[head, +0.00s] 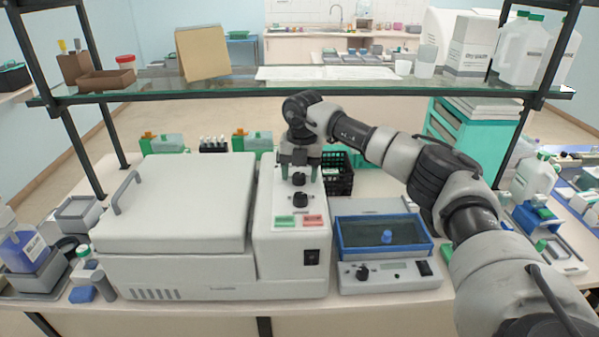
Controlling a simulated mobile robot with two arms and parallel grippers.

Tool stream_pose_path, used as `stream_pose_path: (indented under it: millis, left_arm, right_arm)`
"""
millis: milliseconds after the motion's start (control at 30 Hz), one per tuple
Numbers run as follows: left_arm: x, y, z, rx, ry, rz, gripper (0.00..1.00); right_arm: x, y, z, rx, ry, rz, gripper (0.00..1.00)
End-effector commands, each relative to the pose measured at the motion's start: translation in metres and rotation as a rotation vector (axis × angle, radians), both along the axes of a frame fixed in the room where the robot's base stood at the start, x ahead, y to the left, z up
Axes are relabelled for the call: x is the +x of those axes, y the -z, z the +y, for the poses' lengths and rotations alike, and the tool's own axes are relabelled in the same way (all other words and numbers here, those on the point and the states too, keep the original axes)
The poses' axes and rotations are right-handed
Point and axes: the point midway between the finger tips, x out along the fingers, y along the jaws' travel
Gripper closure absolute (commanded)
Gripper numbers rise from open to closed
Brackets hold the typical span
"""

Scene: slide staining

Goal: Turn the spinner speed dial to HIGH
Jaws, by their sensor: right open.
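The spinner (173,205) is a large white box with its lid down and a handle on the left. Its control panel (263,213) carries two black dials in a column, an upper dial (299,180) and a lower dial (301,200). Their markings are too small to read, so I cannot tell which one sets speed. My right gripper (299,174) points down at the upper dial, open, with its fingers on either side of it. I cannot tell whether they touch it. The gripper hides the panel's far end. My left gripper is not in view.
A green and a red label (312,221) and a black switch (311,257) are lower on the panel. A blue-rimmed bath device (340,237) stands to the right, under my right arm. A glass shelf (200,90) spans above. A black crate (341,182) stands behind.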

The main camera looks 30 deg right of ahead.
Motion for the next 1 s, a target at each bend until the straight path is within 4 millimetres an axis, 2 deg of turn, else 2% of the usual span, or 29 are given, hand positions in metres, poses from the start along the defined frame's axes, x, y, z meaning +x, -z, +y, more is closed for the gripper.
stream_pose_path:
  millis: [167,400,600,767,1000]
  left_arm:
    - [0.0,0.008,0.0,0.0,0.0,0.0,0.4]
    - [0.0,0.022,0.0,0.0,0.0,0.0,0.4]
    - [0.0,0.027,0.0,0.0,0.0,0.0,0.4]
    - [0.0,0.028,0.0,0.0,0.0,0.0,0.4]
    - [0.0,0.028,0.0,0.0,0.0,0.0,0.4]
  right_arm:
    - [0.0,-0.018,0.0,0.001,-0.001,-0.005,0.4]
    - [-0.001,-0.067,-0.002,0.001,0.001,-0.007,0.4]
    - [-0.002,-0.097,-0.004,0.001,0.001,-0.004,0.4]
    - [-0.003,-0.107,-0.004,0.0,0.0,-0.001,0.4]
    - [-0.003,-0.108,-0.004,0.0,0.0,-0.001,0.4]
